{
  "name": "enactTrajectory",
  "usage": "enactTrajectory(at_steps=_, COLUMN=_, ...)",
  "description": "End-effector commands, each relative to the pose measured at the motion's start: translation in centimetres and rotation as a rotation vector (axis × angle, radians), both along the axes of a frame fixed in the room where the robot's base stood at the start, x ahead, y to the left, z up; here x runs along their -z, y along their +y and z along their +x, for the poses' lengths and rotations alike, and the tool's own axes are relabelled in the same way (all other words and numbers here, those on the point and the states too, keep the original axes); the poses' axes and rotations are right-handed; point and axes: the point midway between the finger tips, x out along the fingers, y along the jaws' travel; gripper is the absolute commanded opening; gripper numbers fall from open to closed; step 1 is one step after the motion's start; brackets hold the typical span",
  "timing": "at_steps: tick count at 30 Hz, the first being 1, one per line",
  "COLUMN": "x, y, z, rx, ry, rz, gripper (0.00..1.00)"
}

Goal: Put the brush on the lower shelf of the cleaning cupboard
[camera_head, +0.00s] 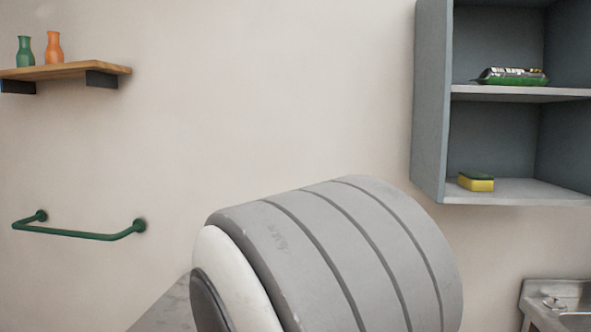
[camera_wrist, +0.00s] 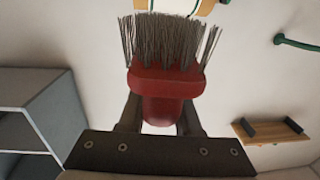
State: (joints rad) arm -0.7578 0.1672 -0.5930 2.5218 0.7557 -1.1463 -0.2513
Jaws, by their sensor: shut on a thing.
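The brush (camera_wrist: 166,80) has a red body and stiff grey-brown bristles. It shows in the wrist view, bristles toward the top of the picture. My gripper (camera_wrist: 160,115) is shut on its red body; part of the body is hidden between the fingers. The brush and gripper do not show in the head view. The grey-blue cleaning cupboard (camera_head: 430,110) is on the wall at the right of the head view, open at the front. Its lower shelf (camera_head: 530,190) holds a yellow and green sponge (camera_head: 476,182) near its left side. The cupboard also shows at the left of the wrist view (camera_wrist: 35,90).
The cupboard's upper shelf (camera_head: 560,93) holds a green item with a package (camera_head: 513,76). A wooden wall shelf (camera_head: 70,70) bears green and orange vases. A green rail (camera_head: 80,235) is below it. A metal sink (camera_head: 560,292) is at lower right. The lower shelf has bare room right of the sponge.

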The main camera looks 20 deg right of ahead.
Motion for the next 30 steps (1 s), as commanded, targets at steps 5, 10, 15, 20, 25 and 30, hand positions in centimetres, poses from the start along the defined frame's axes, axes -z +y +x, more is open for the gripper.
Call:
enactTrajectory(at_steps=5, x=-1.4, y=1.6, z=0.8, rx=-0.049, ry=0.005, rz=-0.004, gripper=0.00)
enactTrajectory(at_steps=10, x=-1.7, y=3.1, z=1.4, rx=-0.102, ry=0.006, rz=-0.005, gripper=0.00)
enactTrajectory(at_steps=15, x=-1.5, y=4.5, z=1.7, rx=-0.153, ry=0.006, rz=-0.004, gripper=0.00)
enactTrajectory(at_steps=20, x=-1.1, y=5.2, z=1.8, rx=-0.188, ry=0.003, rz=-0.003, gripper=0.00)
enactTrajectory(at_steps=25, x=-0.7, y=5.6, z=1.8, rx=-0.204, ry=0.000, rz=0.000, gripper=0.00)
enactTrajectory(at_steps=30, x=-0.6, y=5.7, z=1.8, rx=-0.208, ry=-0.002, rz=0.001, gripper=0.00)
